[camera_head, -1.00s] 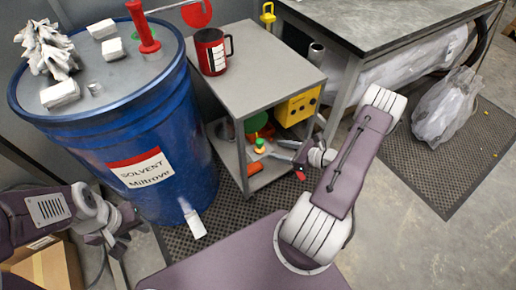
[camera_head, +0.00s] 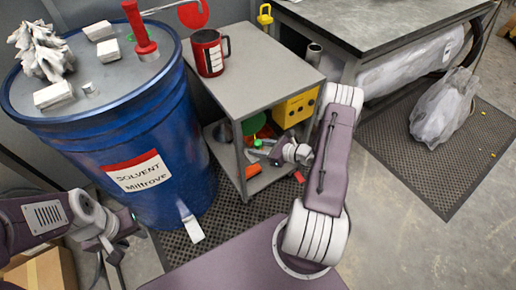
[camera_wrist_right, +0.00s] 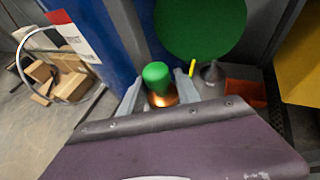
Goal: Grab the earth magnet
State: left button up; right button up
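A small piece with a green cylindrical top and a copper-coloured base, which looks like the earth magnet (camera_wrist_right: 156,77), stands on the cart's lower shelf. In the head view its green top (camera_head: 257,143) shows beside my right gripper (camera_head: 254,155). In the right wrist view the fingers of my right gripper (camera_wrist_right: 160,97) are apart, one on each side of the magnet's base. Whether they touch it cannot be told. My left gripper (camera_head: 115,243) is at the lower left, away from the cart; its fingers are too small to read.
The grey cart (camera_head: 258,72) carries a red mug (camera_head: 209,52) on top. Its lower shelf holds a green disc (camera_wrist_right: 200,22), a dark cone (camera_wrist_right: 213,73), an orange item (camera_wrist_right: 246,93) and a yellow box (camera_head: 296,108). A blue solvent drum (camera_head: 110,125) stands close at left.

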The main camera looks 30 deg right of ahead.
grip_shut()
jog(key=shift+r, duration=0.35)
jog(key=r, duration=0.2)
jog(key=d+r+p, duration=0.1)
jog(key=r, duration=0.1)
jog(key=shift+s+p, duration=0.1)
jog(key=shift+p, duration=0.2)
jog(key=s+d+r+p, duration=0.1)
jog(key=s+d+r, duration=0.3)
jog(key=d, duration=0.5)
notch_tip(320, 180, up, 2)
jog(key=shift+d+r+p, duration=0.15)
jog(key=shift+d+p, duration=0.2)
jog(key=shift+d, duration=0.05)
